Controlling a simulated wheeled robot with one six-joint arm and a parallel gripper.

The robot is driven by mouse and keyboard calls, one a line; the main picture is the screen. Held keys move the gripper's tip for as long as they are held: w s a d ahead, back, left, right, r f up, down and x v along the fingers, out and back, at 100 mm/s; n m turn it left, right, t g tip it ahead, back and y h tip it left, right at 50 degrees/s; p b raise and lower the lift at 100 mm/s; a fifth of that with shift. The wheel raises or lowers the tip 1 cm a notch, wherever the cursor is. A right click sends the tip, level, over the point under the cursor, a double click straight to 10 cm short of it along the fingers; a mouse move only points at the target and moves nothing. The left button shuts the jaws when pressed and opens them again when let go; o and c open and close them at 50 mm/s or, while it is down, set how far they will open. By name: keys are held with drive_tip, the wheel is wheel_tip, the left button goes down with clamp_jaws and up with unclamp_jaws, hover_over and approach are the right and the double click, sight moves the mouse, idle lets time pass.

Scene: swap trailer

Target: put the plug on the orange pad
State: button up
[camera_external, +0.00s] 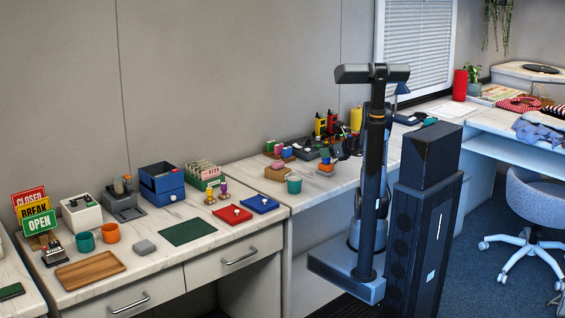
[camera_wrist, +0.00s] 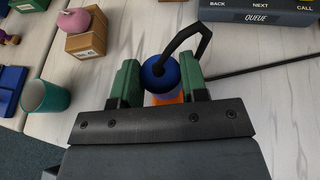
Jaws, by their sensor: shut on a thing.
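My gripper (camera_wrist: 160,66) shows green fingers in the wrist view, shut on a blue round-topped piece (camera_wrist: 153,76), apparently the plug. A pale part shows below its blue top. A bent black cord or bar (camera_wrist: 184,40) rises beside it. An orange surface (camera_wrist: 168,98), apparently the orange pad, shows beneath and is mostly hidden. In the external view my gripper (camera_external: 325,154) is low over the far counter, the blue piece (camera_external: 325,160) just under it. The orange pad (camera_external: 326,173) lies directly below. I cannot tell whether the plug touches it.
A wooden block (camera_wrist: 87,43) with a pink knob (camera_wrist: 73,20) and a teal cup (camera_wrist: 45,96) stand to the left. A dark console (camera_wrist: 262,12) is behind at right. A thin black rod or cable (camera_wrist: 265,67) crosses the counter. The counter's front edge is near.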

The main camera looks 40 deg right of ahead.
drive_tip(key=o, duration=0.9)
drive_tip(key=shift+f, duration=0.1)
